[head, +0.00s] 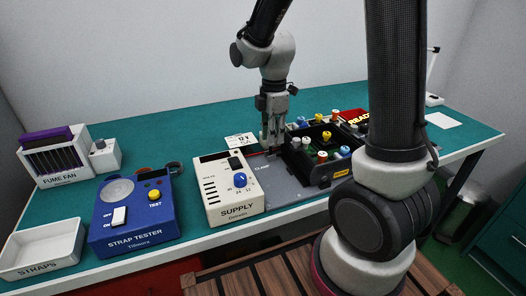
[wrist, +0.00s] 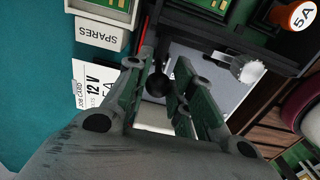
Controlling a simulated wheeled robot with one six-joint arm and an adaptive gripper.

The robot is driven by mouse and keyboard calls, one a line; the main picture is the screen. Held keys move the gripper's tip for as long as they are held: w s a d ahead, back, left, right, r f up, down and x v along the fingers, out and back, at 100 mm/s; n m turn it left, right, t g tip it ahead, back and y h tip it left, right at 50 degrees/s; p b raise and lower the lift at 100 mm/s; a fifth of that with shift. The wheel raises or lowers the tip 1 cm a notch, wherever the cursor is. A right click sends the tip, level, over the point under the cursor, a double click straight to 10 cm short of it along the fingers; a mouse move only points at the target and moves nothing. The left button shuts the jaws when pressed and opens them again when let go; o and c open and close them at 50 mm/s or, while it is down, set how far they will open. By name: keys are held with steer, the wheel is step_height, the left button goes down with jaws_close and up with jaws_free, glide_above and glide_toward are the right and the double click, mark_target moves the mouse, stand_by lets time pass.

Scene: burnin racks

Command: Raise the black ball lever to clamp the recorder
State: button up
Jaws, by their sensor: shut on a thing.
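My gripper (head: 272,143) points down over the grey plate (head: 283,190) marked CLAMP, between the supply box and a black open-topped unit (head: 319,177), which may be the recorder. In the wrist view the fingers of my gripper (wrist: 163,80) are closed around the black ball (wrist: 157,84) of the lever. A dark rod runs from near the ball toward the black unit. The fingers hide the ball in the head view. I cannot tell the lever's angle.
The white SUPPLY box (head: 229,194) stands just left of my gripper, with a job card (head: 240,141) behind it. A blue strap tester (head: 134,213), a STRAPS tray (head: 42,252) and a fume fan rack (head: 54,163) stand further left.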

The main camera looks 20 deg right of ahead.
steer(key=o, duration=0.8)
steer(key=shift+r, duration=4.5)
steer(key=m, duration=0.2)
steer(key=shift+s+f+m, duration=0.15)
steer(key=shift+m, duration=0.25)
steer(key=s+d+r+m+t, duration=0.2)
steer(key=s+d+r+m, duration=0.1)
steer(key=s+m, duration=0.4)
steer(key=s+d+r+m+t, duration=0.2)
steer(key=s+d+r+m, duration=0.2)
steer(key=s+m, duration=0.4)
steer(key=shift+s+d, duration=0.5)
steer(key=shift+s, duration=1.35)
